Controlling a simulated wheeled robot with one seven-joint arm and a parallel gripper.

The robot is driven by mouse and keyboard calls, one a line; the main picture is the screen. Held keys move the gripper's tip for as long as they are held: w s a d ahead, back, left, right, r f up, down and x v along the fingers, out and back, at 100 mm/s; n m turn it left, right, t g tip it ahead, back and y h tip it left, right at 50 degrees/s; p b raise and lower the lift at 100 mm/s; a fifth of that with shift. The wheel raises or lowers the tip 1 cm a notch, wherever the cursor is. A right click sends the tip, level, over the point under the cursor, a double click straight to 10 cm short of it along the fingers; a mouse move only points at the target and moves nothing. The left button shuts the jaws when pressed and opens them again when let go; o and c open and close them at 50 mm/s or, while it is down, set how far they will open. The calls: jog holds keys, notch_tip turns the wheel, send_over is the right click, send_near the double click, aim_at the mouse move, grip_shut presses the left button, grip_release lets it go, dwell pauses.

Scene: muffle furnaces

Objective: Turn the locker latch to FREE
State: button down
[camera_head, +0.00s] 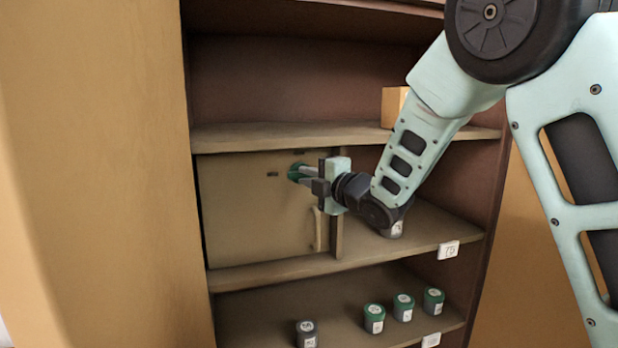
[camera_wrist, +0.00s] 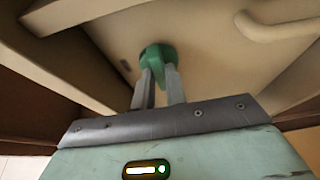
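The locker door (camera_head: 250,215) is a flat tan panel, closed, on the middle shelf of the cabinet. The green latch knob (camera_head: 294,173) is near the top right of the door; it also shows in the wrist view (camera_wrist: 157,55). My gripper (camera_head: 304,174) reaches it from the right, and its two fingers (camera_wrist: 158,78) lie at the knob's grip with only a narrow gap between them. The fingers look closed on the knob's raised part, which they partly hide. Small dark marks sit beside the knob, too small to read.
A vertical door handle (camera_head: 318,229) is below the latch; it shows at the upper right in the wrist view (camera_wrist: 285,25). Shelf boards run above and below the door. Several lidded jars (camera_head: 374,318) stand on the lower shelf, and one jar (camera_head: 396,229) is right of the locker.

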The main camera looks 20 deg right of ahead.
jog(key=shift+f+b, duration=0.15)
jog(key=shift+b, duration=0.4)
jog(key=shift+a+f+m+t+h+b, duration=0.15)
jog(key=shift+m+t+h+b, duration=0.9)
jog(key=shift+m+b, duration=3.45)
jog(key=shift+a+f+m+t+h+b, duration=0.15)
jog(key=shift+m+t+h+b, duration=0.95)
jog(key=shift+m+b, duration=3.4)
jog(key=shift+a+f+m+t+h+b, duration=0.15)
jog(key=shift+m+t+h+b, duration=1.15)
jog(key=shift+b, duration=5.3)
jog(key=shift+m+g, duration=0.55)
jog(key=shift+m, duration=0.55)
jog(key=c, duration=1.4)
grip_release()
jog(key=shift+c, duration=0.2)
jog(key=shift+r, duration=0.1)
